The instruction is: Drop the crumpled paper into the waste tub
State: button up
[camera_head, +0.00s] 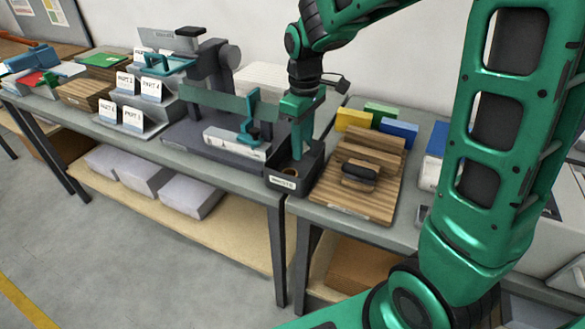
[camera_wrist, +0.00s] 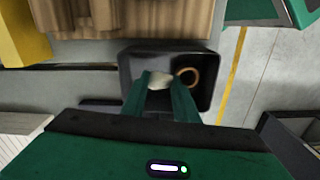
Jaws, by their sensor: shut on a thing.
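The waste tub (camera_head: 283,183) is a small black open box with a white label on its front, near the front edge where the two benches meet. My gripper (camera_head: 298,155) points down over it, with the fingertips at about the height of its opening. In the wrist view the tub (camera_wrist: 207,97) lies beneath the fingers. There my gripper (camera_wrist: 160,83) is shut on a pale piece of crumpled paper (camera_wrist: 159,77), seen between the fingertips. The paper cannot be made out in the head view.
A brown ring (camera_wrist: 188,77) lies inside the tub, right of the paper in the wrist view. A wooden board (camera_head: 342,204) with a dark-topped block stands right of the tub. Yellow (camera_head: 356,120) and blue (camera_head: 399,131) blocks stand behind. A dark fixture (camera_head: 235,150) stands left.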

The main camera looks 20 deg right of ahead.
jog(key=o, duration=1.1)
notch_tip(320, 180, up, 11)
jog(key=shift+f, duration=0.15)
